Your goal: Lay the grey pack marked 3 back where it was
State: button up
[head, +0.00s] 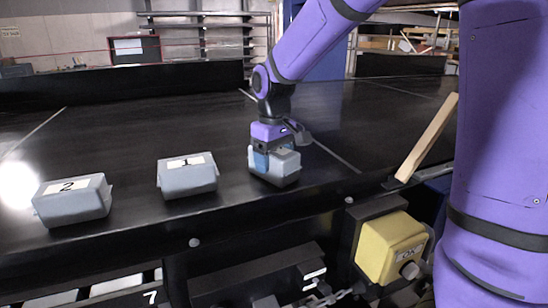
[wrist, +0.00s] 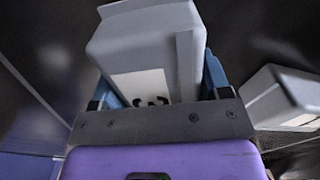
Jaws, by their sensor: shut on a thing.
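The grey pack marked 3 (head: 285,166) is in the head view, right of the other packs, with my gripper (head: 272,160) over it. In the wrist view the same pack (wrist: 150,50) fills the space between the blue fingers of my gripper (wrist: 160,92), its white label partly hidden by the gripper's edge. My gripper is shut on this pack. The pack is at the dark belt, near its front edge; I cannot tell whether its underside touches the belt.
The grey pack marked 1 (head: 187,175) lies to the left, and the pack marked 2 (head: 73,200) farther left. A wooden bar (head: 427,138) leans upward at the right. A yellow box (head: 390,248) is below the front edge. The belt (head: 150,125) behind the packs is clear.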

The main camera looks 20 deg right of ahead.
jog(key=o, duration=1.3)
notch_tip(320, 180, up, 12)
jog(key=shift+r, duration=0.15)
jog(key=shift+s+d+f+m+t, duration=0.45)
jog(key=shift+s+d+m+t, duration=0.55)
jog(key=shift+s, duration=3)
jog(key=shift+s+d+f+m+t, duration=0.65)
jog(key=shift+s+d, duration=0.65)
jog(key=shift+s, duration=2.7)
jog(key=shift+s+d+f+m+t, duration=0.2)
jog(key=shift+s+d+m+t, duration=0.7)
jog(key=shift+s, duration=3.1)
jog(key=shift+d+n, duration=0.25)
